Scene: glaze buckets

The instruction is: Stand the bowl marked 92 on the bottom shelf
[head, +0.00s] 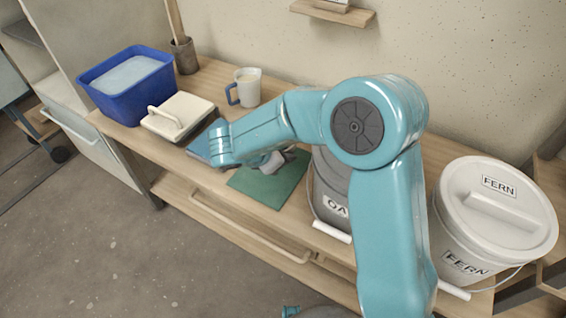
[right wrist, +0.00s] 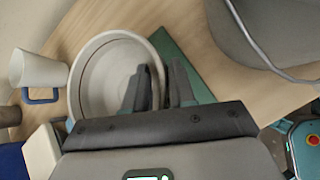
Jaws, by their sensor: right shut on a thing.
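My right gripper (right wrist: 159,74) is shut on the wall of a pale round bowl (right wrist: 103,78) in the right wrist view, one finger inside the rim and one outside. No number shows on the bowl. In the head view my right gripper (head: 277,162) is mostly hidden by my forearm, over the green mat (head: 262,187) on the bench; the bowl is hidden there. I cannot tell whether the bowl touches the bench. The bottom shelf (head: 185,194) runs under the bench top, with a rail along its front. My left gripper is not in view.
A grey bucket (head: 330,190) stands right of the mat, and a white FERN bucket (head: 490,215) farther right. A small wall shelf (head: 333,12) hangs above.

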